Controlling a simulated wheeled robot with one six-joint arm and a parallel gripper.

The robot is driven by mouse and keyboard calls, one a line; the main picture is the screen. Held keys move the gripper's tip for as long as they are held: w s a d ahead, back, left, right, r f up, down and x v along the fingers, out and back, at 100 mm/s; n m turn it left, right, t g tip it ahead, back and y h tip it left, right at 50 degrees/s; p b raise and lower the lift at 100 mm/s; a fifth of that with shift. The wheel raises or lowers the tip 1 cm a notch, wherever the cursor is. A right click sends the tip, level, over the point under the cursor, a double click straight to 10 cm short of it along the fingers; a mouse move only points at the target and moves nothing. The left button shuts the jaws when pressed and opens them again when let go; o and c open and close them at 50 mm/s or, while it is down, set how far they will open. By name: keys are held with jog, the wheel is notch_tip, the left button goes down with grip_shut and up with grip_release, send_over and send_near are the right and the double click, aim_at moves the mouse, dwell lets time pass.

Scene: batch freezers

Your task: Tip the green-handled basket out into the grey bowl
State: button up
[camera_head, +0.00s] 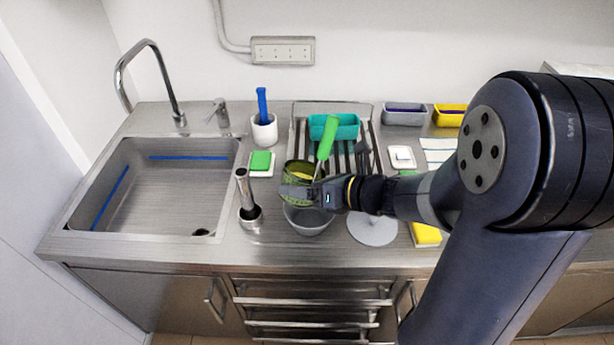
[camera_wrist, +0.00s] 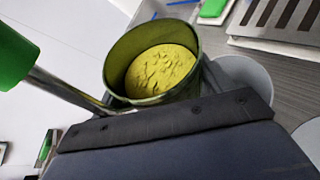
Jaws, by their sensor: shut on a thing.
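The green-handled basket (camera_head: 292,172) is an olive-green round container. Its green handle (camera_head: 326,138) rises up on a thin metal shaft. The wrist view shows the basket's open mouth (camera_wrist: 118,62) with a yellow-green mass inside, and the handle (camera_wrist: 14,58) at the left. My gripper (camera_head: 300,194) is shut on the basket and holds it above the grey bowl (camera_head: 308,228). The basket looks roughly upright; a slight tilt cannot be ruled out. The bowl also shows in the wrist view (camera_wrist: 249,75), partly hidden behind my gripper. The bowl's inside is mostly hidden.
A metal tool in a dark holder (camera_head: 250,214) stands just left of the bowl. A grey round plate (camera_head: 371,231) lies right of it. Behind is a slatted rack with a teal tub (camera_head: 345,130). A sink (camera_head: 150,185) is at left; a yellow block (camera_head: 426,236) lies at right.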

jog(key=shift+s+m+g+y+p, duration=0.15)
jog(key=shift+m+g+y+p, duration=0.15)
jog(key=shift+m+p, duration=0.35)
jog(key=m+y, duration=0.1)
jog(key=f+m, duration=0.1)
jog(key=m, duration=0.1)
jog(key=shift+s+a+f+g+y+p, duration=0.1)
jog(key=shift+s+a+g+y+p, duration=0.1)
jog(key=shift+g+y+p, duration=0.15)
notch_tip(320, 180, down, 2)
jog(key=m+y+b, duration=0.1)
jog(key=m+y, duration=0.1)
jog(key=m, duration=0.1)
jog(key=shift+w+m+g, duration=0.1)
jog(key=shift+m+g, duration=0.15)
jog(key=shift+m+y+p, duration=0.35)
jog(key=shift+m, duration=0.65)
jog(key=shift+w+d+f+m, duration=0.1)
jog(key=shift+f+m, duration=0.1)
jog(key=shift+m, duration=0.2)
jog(key=shift+w+d+r+m+t+y+p, duration=0.1)
jog(key=shift+r+m+t+y+p, duration=0.15)
jog(key=shift+m+p, duration=0.45)
jog(key=shift+w+d+m+t+y+p, duration=0.15)
jog(key=shift+m+y+p, duration=0.2)
jog(key=shift+m+p, duration=0.3)
